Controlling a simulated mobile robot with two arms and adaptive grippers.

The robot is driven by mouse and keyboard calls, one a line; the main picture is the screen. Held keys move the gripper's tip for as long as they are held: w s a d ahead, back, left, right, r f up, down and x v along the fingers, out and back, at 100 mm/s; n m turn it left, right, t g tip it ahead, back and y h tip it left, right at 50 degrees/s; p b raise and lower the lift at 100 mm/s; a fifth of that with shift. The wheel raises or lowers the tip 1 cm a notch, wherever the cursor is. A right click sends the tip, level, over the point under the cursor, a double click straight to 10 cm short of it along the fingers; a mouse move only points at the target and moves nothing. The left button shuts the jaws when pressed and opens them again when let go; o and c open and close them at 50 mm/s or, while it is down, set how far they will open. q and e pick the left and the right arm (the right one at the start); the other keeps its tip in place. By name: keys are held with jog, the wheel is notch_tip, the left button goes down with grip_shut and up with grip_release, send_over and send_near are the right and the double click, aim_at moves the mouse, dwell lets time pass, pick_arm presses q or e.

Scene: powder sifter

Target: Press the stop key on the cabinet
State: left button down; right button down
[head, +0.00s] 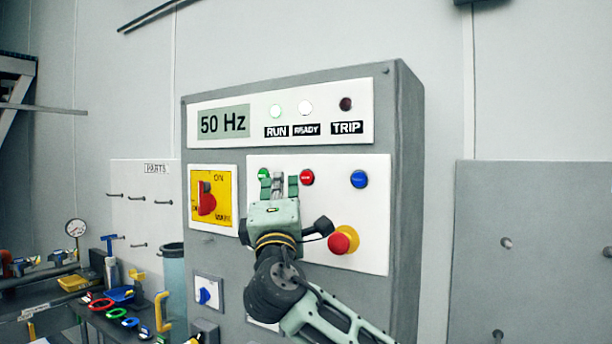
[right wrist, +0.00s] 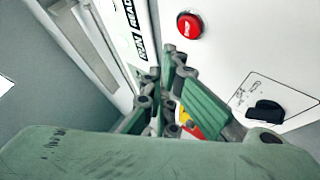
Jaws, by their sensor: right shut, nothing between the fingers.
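The grey cabinet (head: 405,170) fills the middle of the head view. Its white key panel (head: 325,168) carries a green key (head: 263,173), a red key (head: 307,177) and a blue key (head: 358,179). The red key, likely the stop key, also shows in the right wrist view (right wrist: 190,25), its mark too small to read surely. My right gripper (head: 278,180) is shut and empty, its tips in front of the panel between the green and red keys. I cannot tell whether it touches the panel. My left gripper is not in view.
A red mushroom button (head: 341,241) on yellow sits below the keys. A yellow-plated red switch (head: 207,203) is left of the panel. A cluttered bench stands at left.

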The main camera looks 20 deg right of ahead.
jog(key=shift+w+d, duration=0.65)
jog(key=shift+d, duration=0.1)
jog(key=shift+w+d, duration=0.1)
jog(key=shift+d, duration=0.05)
dwell(0.9)
jog(key=shift+w+d, duration=0.15)
jog(key=shift+w+d+b, duration=0.25)
jog(key=shift+d+b, duration=0.05)
jog(key=shift+d, duration=0.1)
dwell(0.9)
jog(key=shift+s+a, duration=0.1)
jog(key=shift+a, duration=0.05)
jog(key=shift+s+a, duration=0.4)
jog(key=shift+a, duration=0.05)
dwell(0.4)
